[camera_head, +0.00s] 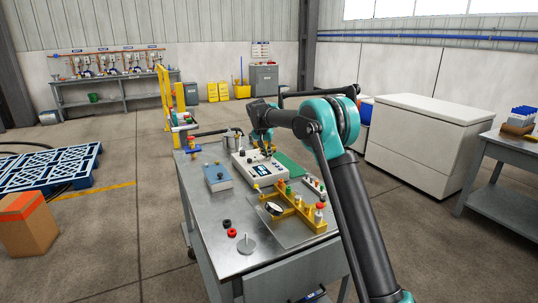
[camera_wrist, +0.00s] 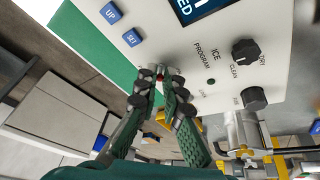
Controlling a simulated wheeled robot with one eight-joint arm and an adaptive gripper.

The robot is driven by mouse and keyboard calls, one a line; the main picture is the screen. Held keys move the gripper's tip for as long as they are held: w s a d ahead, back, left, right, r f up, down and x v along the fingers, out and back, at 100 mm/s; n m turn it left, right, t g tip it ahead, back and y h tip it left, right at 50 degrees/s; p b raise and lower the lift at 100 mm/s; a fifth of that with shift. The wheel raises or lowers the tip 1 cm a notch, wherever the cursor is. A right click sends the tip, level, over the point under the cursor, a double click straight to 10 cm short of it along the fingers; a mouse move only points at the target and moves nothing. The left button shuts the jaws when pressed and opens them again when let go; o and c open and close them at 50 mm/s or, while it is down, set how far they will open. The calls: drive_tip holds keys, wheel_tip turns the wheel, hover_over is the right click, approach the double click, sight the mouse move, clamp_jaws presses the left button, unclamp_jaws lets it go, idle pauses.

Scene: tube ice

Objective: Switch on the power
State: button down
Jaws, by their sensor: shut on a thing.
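A white control box (camera_head: 258,172) with a dark display stands on the metal table. In the wrist view its front panel (camera_wrist: 215,100) shows blue UP (camera_wrist: 111,13) and SET (camera_wrist: 132,38) buttons, part of a lit display (camera_wrist: 195,8), and two black knobs (camera_wrist: 245,50). A small dark green round part sits by the ICE PROGRAM lettering. My gripper (camera_wrist: 160,75) is at the panel's lower edge, its fingertips closed on a small red part, mostly hidden between them. I cannot tell if this is the power switch. In the head view my gripper (camera_head: 266,150) is over the box.
On the table are a blue-grey box (camera_head: 217,178) at left, a yellow rack (camera_head: 290,208) in front, and red and black rings (camera_head: 231,232) near the front edge. A white chest (camera_head: 425,135) stands at right.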

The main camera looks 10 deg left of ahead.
drive_tip(key=shift+s+a+h, duration=0.1)
drive_tip(key=shift+a+h, duration=0.1)
drive_tip(key=shift+h, duration=0.2)
drive_tip(key=shift+t, duration=0.4)
drive_tip(key=c, duration=2)
unclamp_jaws()
drive_tip(key=v, duration=1.2)
drive_tip(key=shift+a+f, duration=0.1)
drive_tip(key=shift+a, duration=0.1)
drive_tip(key=shift+d, duration=0.1)
